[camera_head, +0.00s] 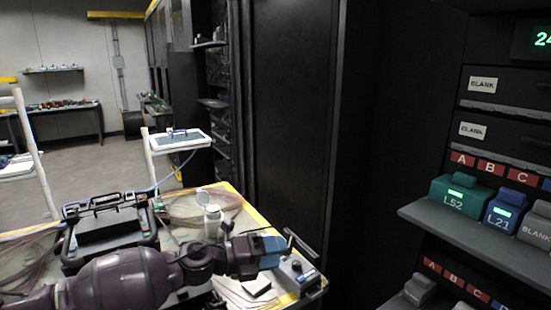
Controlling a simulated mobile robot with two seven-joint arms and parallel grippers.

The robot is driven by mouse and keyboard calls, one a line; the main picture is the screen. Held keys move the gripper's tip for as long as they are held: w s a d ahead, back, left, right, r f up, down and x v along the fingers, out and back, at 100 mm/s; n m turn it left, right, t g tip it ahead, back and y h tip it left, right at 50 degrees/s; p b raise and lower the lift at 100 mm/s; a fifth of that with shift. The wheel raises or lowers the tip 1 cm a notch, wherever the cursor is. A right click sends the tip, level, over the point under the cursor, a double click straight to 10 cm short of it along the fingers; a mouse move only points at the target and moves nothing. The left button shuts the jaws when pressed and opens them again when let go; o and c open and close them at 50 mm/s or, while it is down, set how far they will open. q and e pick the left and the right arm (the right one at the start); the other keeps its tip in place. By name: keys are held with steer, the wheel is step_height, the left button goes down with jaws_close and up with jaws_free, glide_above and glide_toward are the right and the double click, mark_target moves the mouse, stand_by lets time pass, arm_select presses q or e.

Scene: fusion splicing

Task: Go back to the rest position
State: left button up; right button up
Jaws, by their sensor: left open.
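My left arm comes in from the lower left and reaches right across the front of the worktable (232,188). My left gripper (300,246) is at the table's right end, open, with nothing seen between its fingers. It is above or just behind a small grey box with a knob (298,275); the exact gap is hard to tell. My right gripper is not in view.
A black open case (108,228), a white bottle (212,222) and coiled fibres are on the table. At right, a dark rack shelf (440,222) holds a green L52 module (460,196) and a blue L21 module (504,214). Free floor lies at the back left.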

arm_select(q)
steer(key=s+a+f+n+t+y, duration=0.55)
steer(key=a+f+n, duration=0.2)
steer(key=n, duration=0.75)
steer(key=s+a+f+n+t+y, duration=0.4)
steer(key=a+f+n+y, duration=0.4)
steer(key=n, duration=0.6)
steer(key=s+a+f+n+g, duration=0.1)
steer(key=s+a+f+n, duration=0.1)
steer(key=s+a+f, duration=0.2)
steer(key=s+a+f+n+g+y, duration=0.1)
steer(key=s+f, duration=0.4)
steer(key=s, duration=0.5)
steer(key=s+a+f+n+g+y, duration=0.1)
steer(key=s+a+f+n+g, duration=0.1)
steer(key=s+a, duration=0.4)
step_height(320, 180, down, 2)
steer(key=shift+s+a+f+n, duration=0.15)
steer(key=shift+s+a+n, duration=0.2)
steer(key=shift+s+n, duration=0.15)
steer(key=shift+w, duration=0.1)
